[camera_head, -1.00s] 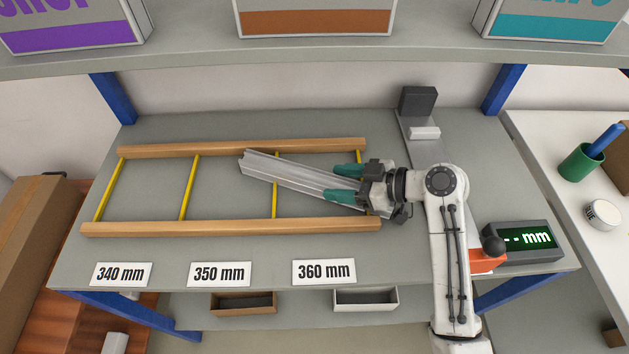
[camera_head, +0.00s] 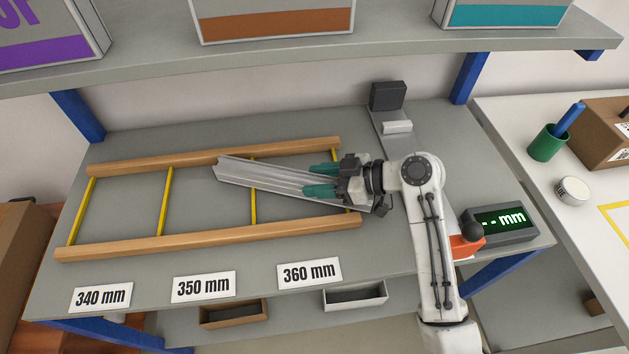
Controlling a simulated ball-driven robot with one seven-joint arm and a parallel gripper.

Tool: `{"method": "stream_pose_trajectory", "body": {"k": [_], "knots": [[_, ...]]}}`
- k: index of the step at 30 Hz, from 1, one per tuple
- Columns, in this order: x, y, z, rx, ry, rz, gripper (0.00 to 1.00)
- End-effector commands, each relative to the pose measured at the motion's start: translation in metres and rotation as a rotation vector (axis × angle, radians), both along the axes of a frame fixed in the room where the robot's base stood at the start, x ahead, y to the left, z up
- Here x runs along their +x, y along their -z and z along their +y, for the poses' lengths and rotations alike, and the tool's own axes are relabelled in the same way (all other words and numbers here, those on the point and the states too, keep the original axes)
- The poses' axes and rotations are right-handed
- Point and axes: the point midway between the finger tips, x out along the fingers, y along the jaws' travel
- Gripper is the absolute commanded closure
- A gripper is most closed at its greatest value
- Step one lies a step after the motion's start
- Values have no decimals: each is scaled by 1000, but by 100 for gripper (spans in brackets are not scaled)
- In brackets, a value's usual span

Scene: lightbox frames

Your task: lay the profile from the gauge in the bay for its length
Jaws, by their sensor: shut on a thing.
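A grey metal profile (camera_head: 262,178) is held in my gripper (camera_head: 322,181), whose green-tipped fingers are shut on it. The profile points left and slightly back over the wooden rack, crossing above the yellow divider between the middle and right bays. The rack (camera_head: 200,238) has two wooden rails and yellow dividers that form three bays. Labels in front read 340 mm (camera_head: 102,297), 350 mm (camera_head: 203,287) and 360 mm (camera_head: 309,273). The gauge (camera_head: 398,143) stands at right with no profile on it. Its display (camera_head: 499,224) shows dashes and "mm". Whether the profile touches the rack I cannot tell.
A shelf (camera_head: 300,53) with boxes overhangs the back of the bench. Two small trays (camera_head: 234,313) sit on the lower shelf below the labels. A side table at right holds a green cup (camera_head: 547,144), a round tin (camera_head: 572,191) and a cardboard box (camera_head: 603,132).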

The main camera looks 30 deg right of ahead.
Motion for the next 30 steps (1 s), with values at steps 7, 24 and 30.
{"method": "stream_pose_trajectory", "body": {"k": [7, 24, 30], "knots": [[-10, -36, 1, -1, 0, -5, 100], [-123, -122, 9, 2, 1, 4, 100], [-133, -124, 10, 2, -1, 3, 100]]}}
